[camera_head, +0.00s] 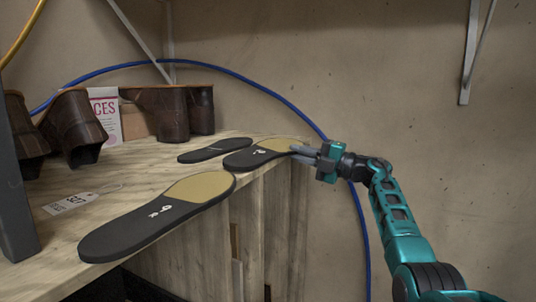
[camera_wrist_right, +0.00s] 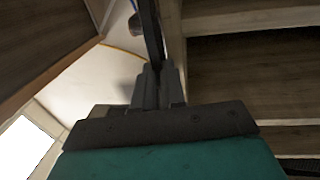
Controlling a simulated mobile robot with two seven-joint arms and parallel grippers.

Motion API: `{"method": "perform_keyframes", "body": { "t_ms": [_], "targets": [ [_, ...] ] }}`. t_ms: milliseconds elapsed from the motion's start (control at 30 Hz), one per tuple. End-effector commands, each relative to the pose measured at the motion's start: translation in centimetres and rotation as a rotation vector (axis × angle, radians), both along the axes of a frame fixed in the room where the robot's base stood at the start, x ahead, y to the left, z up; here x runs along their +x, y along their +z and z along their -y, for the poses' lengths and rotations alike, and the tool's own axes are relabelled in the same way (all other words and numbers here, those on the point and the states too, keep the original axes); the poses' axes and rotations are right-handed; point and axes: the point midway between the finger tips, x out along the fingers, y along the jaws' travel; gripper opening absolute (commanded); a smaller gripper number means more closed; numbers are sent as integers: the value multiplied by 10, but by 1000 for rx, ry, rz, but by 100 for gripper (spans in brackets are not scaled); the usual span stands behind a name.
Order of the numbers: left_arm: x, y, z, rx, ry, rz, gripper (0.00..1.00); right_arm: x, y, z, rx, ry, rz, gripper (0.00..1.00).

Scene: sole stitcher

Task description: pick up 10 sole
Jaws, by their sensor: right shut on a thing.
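Three black shoe soles show in the head view. The nearest, large sole (camera_head: 150,221) has a tan end and overhangs the front edge of the wooden worktop. A second sole (camera_head: 252,157), also with a tan end, lies farther back at the worktop's right edge. A plain dark sole (camera_head: 214,150) lies just left of it. My right gripper (camera_head: 297,152) is shut on the tan end of the second sole, from the right. In the right wrist view a dark thin edge (camera_wrist_right: 151,35) runs up from between the fingers (camera_wrist_right: 158,88). My left gripper is not in view.
Brown leather boot parts (camera_head: 75,127) and (camera_head: 165,108) stand at the back left of the worktop (camera_head: 125,180). A paper tag (camera_head: 70,203) lies at the left. A blue hose (camera_head: 270,80) runs along the wall.

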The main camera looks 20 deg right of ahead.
Motion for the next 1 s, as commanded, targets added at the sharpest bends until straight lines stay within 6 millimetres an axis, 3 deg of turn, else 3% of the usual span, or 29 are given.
{"method": "perform_keyframes", "body": {
  "t_ms": [467,1000],
  "targets": [
    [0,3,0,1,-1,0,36,-1,5,1,3,-1,4,0],
    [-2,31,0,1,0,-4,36,-14,30,12,1,-2,2,0]
  ]
}}
